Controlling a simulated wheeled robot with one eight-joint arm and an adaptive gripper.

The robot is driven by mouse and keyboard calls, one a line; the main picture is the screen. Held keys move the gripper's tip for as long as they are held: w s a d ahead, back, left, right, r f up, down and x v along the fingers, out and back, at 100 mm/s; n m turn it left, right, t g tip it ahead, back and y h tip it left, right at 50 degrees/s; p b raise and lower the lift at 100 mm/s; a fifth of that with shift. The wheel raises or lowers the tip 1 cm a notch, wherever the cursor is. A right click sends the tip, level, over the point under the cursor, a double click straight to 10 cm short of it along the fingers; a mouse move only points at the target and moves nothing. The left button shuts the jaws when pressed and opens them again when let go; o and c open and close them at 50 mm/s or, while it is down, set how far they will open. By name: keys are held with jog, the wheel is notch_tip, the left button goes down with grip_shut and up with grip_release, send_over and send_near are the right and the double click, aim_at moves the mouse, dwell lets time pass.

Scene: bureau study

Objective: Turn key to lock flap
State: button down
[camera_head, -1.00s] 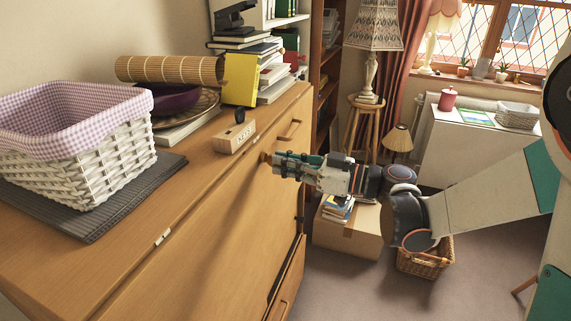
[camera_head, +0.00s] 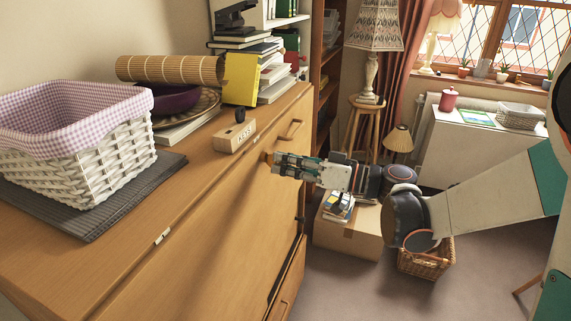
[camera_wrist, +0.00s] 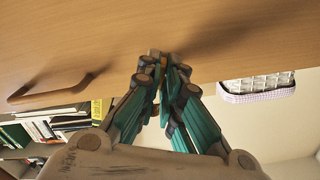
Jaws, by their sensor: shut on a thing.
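The closed flap (camera_head: 205,235) is the sloping wooden front of the bureau. My gripper (camera_head: 274,163) is at the flap's upper edge, right of the middle, with its fingertips against or very near the wood. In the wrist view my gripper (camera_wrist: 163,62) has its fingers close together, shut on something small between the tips. This is likely the key, seen only as a small brownish bit (camera_wrist: 162,64); the fingers hide most of it. The keyhole is hidden too.
On the bureau top stand a white wicker basket (camera_head: 80,150), a wooden key block (camera_head: 234,136), a rolled bamboo mat (camera_head: 170,69) and stacked books. A wooden handle (camera_head: 291,130) is beyond my gripper. A cardboard box (camera_head: 347,232) and a basket (camera_head: 426,262) stand on the floor.

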jog(key=shift+r+m, duration=0.1)
jog(key=shift+m, duration=1.3)
jog(key=m, duration=0.3)
jog(key=shift+s+m, duration=0.1)
jog(key=shift+m, duration=0.2)
jog(key=m, duration=0.3)
jog(key=shift+a+r+m, duration=0.1)
jog(key=shift+r+m, duration=0.05)
jog(key=shift+m, duration=0.15)
jog(key=m, duration=0.3)
jog(key=c, duration=1.8)
grip_release()
